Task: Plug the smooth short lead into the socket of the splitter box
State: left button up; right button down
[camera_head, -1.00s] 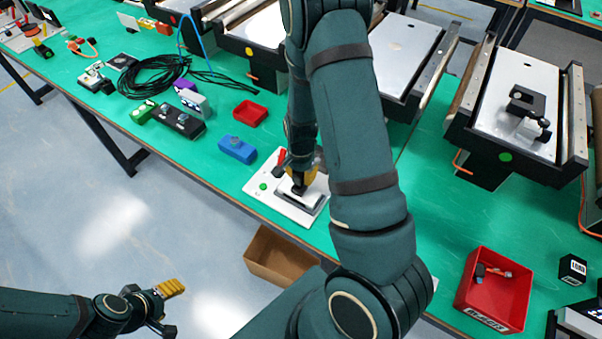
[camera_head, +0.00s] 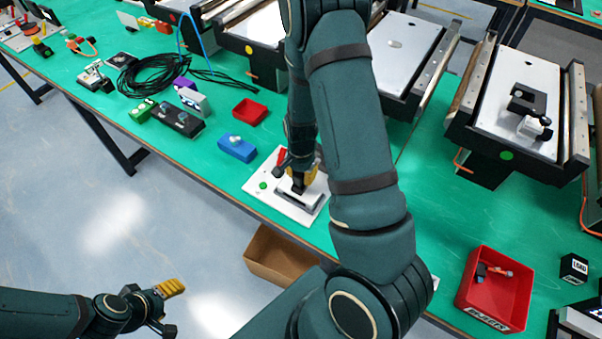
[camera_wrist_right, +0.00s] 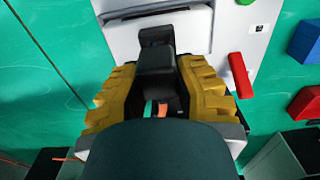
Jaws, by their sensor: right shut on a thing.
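My right gripper (camera_head: 301,181) is over a white board (camera_head: 263,201) near the table's front edge. In the right wrist view its yellow fingers (camera_wrist_right: 157,92) are shut on a black plug-like piece (camera_wrist_right: 156,62), apparently the short lead's end. The block also shows in the head view (camera_head: 308,201). I cannot tell which thing is the splitter box. My left gripper (camera_head: 166,307) hangs over the floor, away from the table.
A red lever (camera_wrist_right: 240,75) stands beside the block. A blue box (camera_head: 237,150), a red tray (camera_head: 249,112) and a black socketed box (camera_head: 181,121) lie up-left. A cardboard box (camera_head: 268,266) is below the edge. A red bin (camera_head: 471,293) stands at the right.

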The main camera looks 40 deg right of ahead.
jog(key=shift+f+b, duration=0.75)
jog(key=shift+f, duration=0.25)
jog(key=c, duration=0.8)
grip_release()
jog(key=shift+o, duration=0.2)
notch_tip(320, 180, up, 12)
jog(key=shift+r, duration=0.1)
